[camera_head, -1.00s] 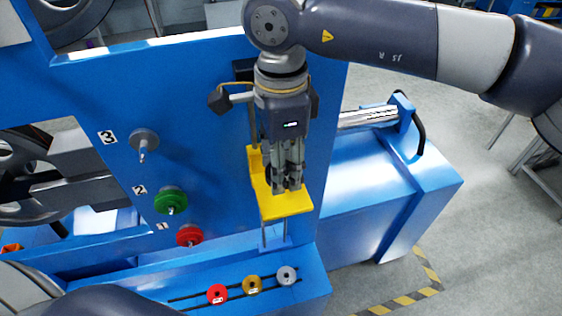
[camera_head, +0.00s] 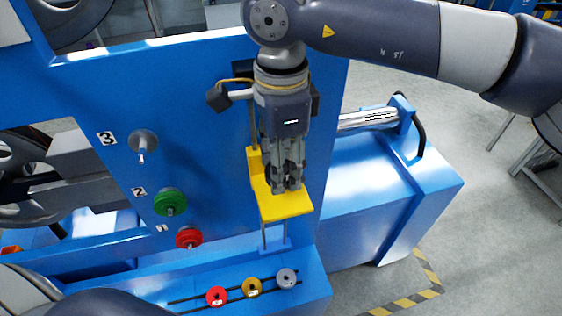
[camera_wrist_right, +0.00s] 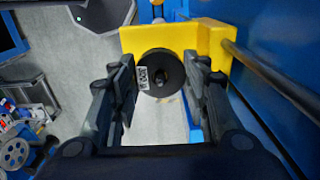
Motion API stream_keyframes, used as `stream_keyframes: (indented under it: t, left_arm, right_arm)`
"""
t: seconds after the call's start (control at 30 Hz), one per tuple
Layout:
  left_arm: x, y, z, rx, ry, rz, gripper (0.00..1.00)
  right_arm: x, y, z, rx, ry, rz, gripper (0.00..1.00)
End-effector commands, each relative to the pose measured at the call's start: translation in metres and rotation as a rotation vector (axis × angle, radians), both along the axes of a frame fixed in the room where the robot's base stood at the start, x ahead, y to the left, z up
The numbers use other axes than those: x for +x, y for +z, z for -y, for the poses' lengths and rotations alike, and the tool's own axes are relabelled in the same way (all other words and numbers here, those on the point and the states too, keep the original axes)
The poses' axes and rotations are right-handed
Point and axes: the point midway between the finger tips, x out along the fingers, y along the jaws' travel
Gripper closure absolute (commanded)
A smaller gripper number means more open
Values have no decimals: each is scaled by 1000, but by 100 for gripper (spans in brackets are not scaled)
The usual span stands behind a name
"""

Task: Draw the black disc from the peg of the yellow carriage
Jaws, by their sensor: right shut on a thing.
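The yellow carriage (camera_head: 286,207) rides on vertical rods on the blue panel and shows as a yellow plate in the right wrist view (camera_wrist_right: 213,38). The black disc (camera_wrist_right: 160,86), with a small white label, stands in front of it, between the fingers of my right gripper (camera_wrist_right: 162,88). That gripper (camera_head: 287,188) is shut on the disc. In the head view the fingers mostly hide the disc. The peg is hard to make out at the disc's dark centre, so I cannot tell how far the disc sits on it. My left gripper is out of view.
Numbered pegs stand left on the panel: peg 3 (camera_head: 143,142) is bare of coloured discs, a green disc (camera_head: 170,202) is at 2, a red disc (camera_head: 189,238) at 1. Below, a rack holds red (camera_head: 217,296), yellow (camera_head: 252,287) and grey (camera_head: 286,278) discs.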

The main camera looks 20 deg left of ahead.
Motion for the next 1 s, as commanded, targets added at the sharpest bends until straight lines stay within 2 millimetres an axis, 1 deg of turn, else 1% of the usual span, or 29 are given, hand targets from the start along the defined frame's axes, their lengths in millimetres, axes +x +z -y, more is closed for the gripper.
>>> stream_keyframes:
  t: [0.03,0.53,1.0]
  left_arm:
    - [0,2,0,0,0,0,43]
    - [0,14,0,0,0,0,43]
    - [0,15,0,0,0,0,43]
  right_arm:
    - [0,5,0,2,0,1,91]
    - [0,29,0,1,0,0,91]
    - [0,33,0,1,0,1,91]
